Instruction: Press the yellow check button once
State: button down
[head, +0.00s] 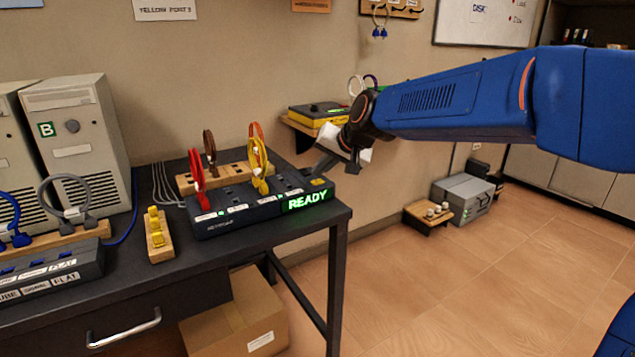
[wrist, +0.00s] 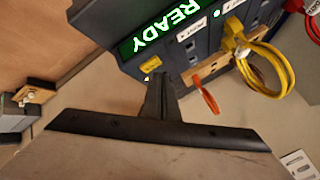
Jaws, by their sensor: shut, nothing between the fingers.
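The dark switch box (head: 240,221) sits on the black desk, with a lit green READY display (head: 306,201) on its front right. A small yellow button (head: 319,182) is on its top right corner. In the wrist view the yellow button (wrist: 151,63) shows just beyond my fingertips. My gripper (head: 318,170) is shut and empty, reaching in from the right with its tips close above that corner. In the wrist view my gripper (wrist: 160,76) points at the box's corner beside the READY display. I cannot tell whether the tips touch the button.
Red and yellow cables (head: 258,165) loop up from the box. A wooden port rack (head: 228,178) stands behind it. A wall shelf with a yellow-black device (head: 318,114) is behind my gripper.

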aim_at(320, 185)
jog(key=shift+f, duration=0.3)
jog(key=shift+f, duration=0.4)
dwell(1.0)
jog(key=shift+r, duration=0.85)
notch_tip(320, 185, up, 5)
dwell(0.6)
dwell(0.4)
